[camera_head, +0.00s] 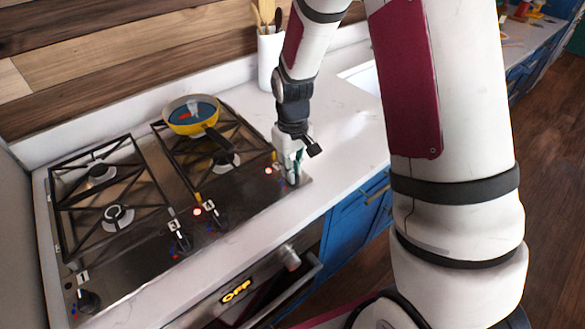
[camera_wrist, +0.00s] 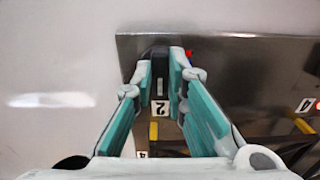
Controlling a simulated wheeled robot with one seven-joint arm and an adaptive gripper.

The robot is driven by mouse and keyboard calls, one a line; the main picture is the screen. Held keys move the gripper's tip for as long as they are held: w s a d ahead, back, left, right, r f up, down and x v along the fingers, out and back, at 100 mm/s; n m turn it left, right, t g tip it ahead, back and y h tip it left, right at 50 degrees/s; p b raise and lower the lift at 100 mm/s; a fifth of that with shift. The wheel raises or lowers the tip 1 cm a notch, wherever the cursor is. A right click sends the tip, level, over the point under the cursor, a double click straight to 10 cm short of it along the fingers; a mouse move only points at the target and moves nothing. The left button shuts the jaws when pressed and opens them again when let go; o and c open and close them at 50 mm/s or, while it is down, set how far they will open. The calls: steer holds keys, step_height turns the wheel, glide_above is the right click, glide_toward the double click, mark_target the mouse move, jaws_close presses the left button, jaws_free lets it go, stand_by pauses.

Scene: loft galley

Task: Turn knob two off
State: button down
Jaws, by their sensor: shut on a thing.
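Knob two (camera_wrist: 160,58) is a dark knob at the end of the steel cooktop panel, with a white "2" label (camera_wrist: 159,108) beside it in the wrist view. My gripper (camera_wrist: 162,66) is shut on it, with one teal finger on each side. In the head view my gripper (camera_head: 292,177) is at the right end of the panel and hides most of this knob. A small red light (camera_head: 268,170) glows just left of the gripper. A red and blue mark shows beside the knob in the wrist view.
Other black knobs sit along the panel: one at the far left (camera_head: 88,301) and two in the middle (camera_head: 180,241) (camera_head: 217,217). A red light (camera_head: 197,211) glows near the middle pair. A yellow pan (camera_head: 181,117) stands on the back right burner. White counter lies to the right.

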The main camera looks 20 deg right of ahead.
steer(key=c, duration=1.6)
jaws_free()
step_height(320, 180, up, 12)
steer(key=shift+r, duration=0.1)
steer(key=s+r+m+t, duration=0.1)
steer(key=s+r+t, duration=0.1)
steer(key=s+r, duration=0.5)
steer(key=s+r+m+t, duration=0.2)
steer(key=s+r, duration=0.6)
steer(key=s, duration=0.6)
steer(key=shift+s+r+t, duration=0.15)
steer(key=shift+t, duration=0.55)
